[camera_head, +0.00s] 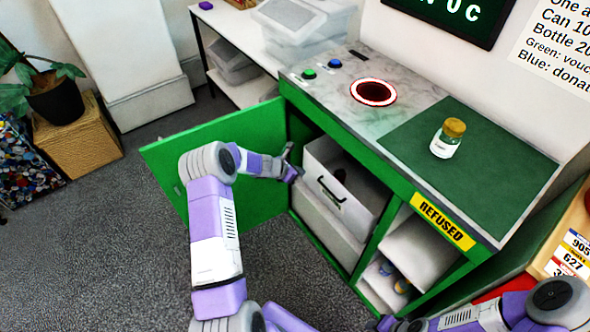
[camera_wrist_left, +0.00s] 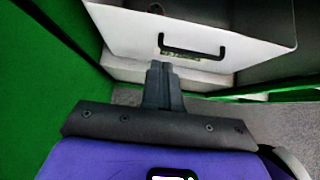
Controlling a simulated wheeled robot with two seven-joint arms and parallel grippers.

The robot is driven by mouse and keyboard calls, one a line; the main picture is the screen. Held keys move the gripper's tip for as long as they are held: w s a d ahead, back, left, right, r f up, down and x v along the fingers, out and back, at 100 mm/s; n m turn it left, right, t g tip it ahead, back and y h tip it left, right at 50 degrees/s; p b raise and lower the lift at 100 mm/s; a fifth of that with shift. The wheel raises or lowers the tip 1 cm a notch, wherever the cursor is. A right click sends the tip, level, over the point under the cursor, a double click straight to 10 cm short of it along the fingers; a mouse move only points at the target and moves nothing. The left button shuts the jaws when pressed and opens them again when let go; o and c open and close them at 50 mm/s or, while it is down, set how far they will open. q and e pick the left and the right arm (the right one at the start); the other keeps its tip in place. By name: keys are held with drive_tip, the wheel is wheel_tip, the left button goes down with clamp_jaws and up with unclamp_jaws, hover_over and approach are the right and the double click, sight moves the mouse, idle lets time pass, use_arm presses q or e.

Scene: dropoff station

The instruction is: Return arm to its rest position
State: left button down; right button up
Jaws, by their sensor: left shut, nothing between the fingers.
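My left arm, purple and white, reaches from the bottom of the head view toward the open cabinet. My left gripper (camera_head: 294,172) is in front of the white bin (camera_head: 316,162) with a dark handle, beside the open green door (camera_head: 165,158). In the left wrist view the gripper's dark fingers (camera_wrist_left: 163,82) are together with nothing between them, below the bin's black handle (camera_wrist_left: 192,48) in the picture. I cannot tell whether they touch the bin. My right arm shows at the bottom right, but its fingers are not clear.
On the counter are a round red-rimmed hole (camera_head: 373,92), green button (camera_head: 308,74), blue button (camera_head: 335,63) and a jar (camera_head: 447,138) on a green mat (camera_head: 500,150). A yellow REFUSED label (camera_head: 443,221) marks the right compartment. Grey floor (camera_head: 110,240) is clear at left.

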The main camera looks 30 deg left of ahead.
use_arm(q)
drive_tip(key=shift+v, duration=0.9)
drive_tip(key=shift+s, duration=0.1)
drive_tip(key=s+d+f+m+g+p, duration=0.1)
drive_tip(key=s+d+f+m+g, duration=0.25)
drive_tip(key=s+d+m, duration=0.35)
drive_tip(key=s+d+f+m+g+p, duration=0.1)
drive_tip(key=s+d+f+m+g, duration=0.3)
drive_tip(key=s+d, duration=0.4)
drive_tip(key=s+d+r+m+p, duration=0.1)
drive_tip(key=s+d+r+m, duration=0.1)
drive_tip(key=s+d+m, duration=1.1)
drive_tip(key=s+m, duration=0.3)
drive_tip(key=m, duration=0.2)
drive_tip(key=shift+g+h, duration=0.35)
drive_tip(key=shift+h, duration=0.05)
drive_tip(key=shift+s, duration=0.15)
